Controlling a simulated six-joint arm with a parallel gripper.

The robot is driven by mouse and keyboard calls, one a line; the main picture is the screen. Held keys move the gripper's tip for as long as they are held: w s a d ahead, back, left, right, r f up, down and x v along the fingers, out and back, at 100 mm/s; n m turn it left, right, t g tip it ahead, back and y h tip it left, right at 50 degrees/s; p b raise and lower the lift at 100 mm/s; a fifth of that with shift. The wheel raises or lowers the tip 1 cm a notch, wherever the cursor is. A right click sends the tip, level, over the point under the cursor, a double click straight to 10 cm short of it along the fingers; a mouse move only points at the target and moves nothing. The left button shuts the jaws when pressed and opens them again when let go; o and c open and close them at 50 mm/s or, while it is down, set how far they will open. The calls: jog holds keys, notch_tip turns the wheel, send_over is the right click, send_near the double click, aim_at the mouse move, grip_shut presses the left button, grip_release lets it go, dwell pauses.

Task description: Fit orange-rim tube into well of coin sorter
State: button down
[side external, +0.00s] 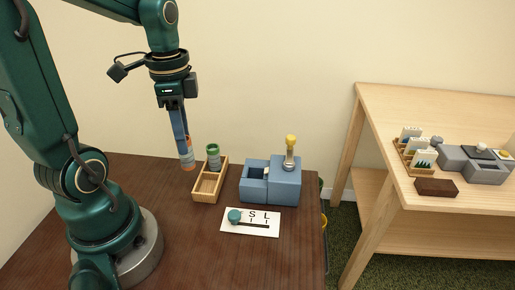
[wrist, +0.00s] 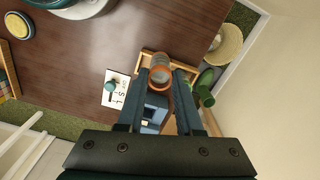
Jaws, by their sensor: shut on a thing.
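My gripper (side external: 184,142) is shut on the orange-rim tube (side external: 188,163), which hangs below the fingers, roughly upright, above the table and left of the wooden rack. In the wrist view the tube (wrist: 160,75) sits between the fingertips of my gripper (wrist: 161,82), with its orange rim showing. The blue coin sorter (side external: 258,190) stands on the table to the right, apart from the tube, with a yellow-knobbed lever on its right block. In the wrist view the coin sorter (wrist: 151,116) is partly hidden by the gripper. The inside of its well is unclear.
A two-part wooden rack (side external: 207,197) stands left of the coin sorter, with a green-rim tube (side external: 213,152) in its rear part. A white card marked S and L (side external: 262,230) lies in front, bearing a teal-knobbed piece (side external: 235,215). A separate light wood table (side external: 440,110) stands at right.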

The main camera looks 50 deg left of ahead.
jog(key=s+a+r+m, duration=0.1)
jog(key=a+r+m, duration=0.3)
jog(key=a+r, duration=0.3)
jog(key=w+d+m, duration=0.4)
jog(key=w, duration=0.2)
jog(key=shift+m, duration=0.5)
jog(key=shift+w+d+f, duration=1)
jog(key=shift+d+f, duration=0.9)
jog(key=shift+f, duration=0.1)
jog(key=shift+w+d+f, duration=1)
jog(key=shift+d+f, duration=0.9)
jog(key=shift+f, duration=0.1)
jog(key=shift+w+d+f, duration=1)
jog(key=shift+d+f, duration=0.9)
jog(key=shift+f, duration=0.1)
jog(key=shift+f, duration=0.15)
jog(key=c, duration=0.6)
grip_release()
jog(key=shift+o, duration=0.2)
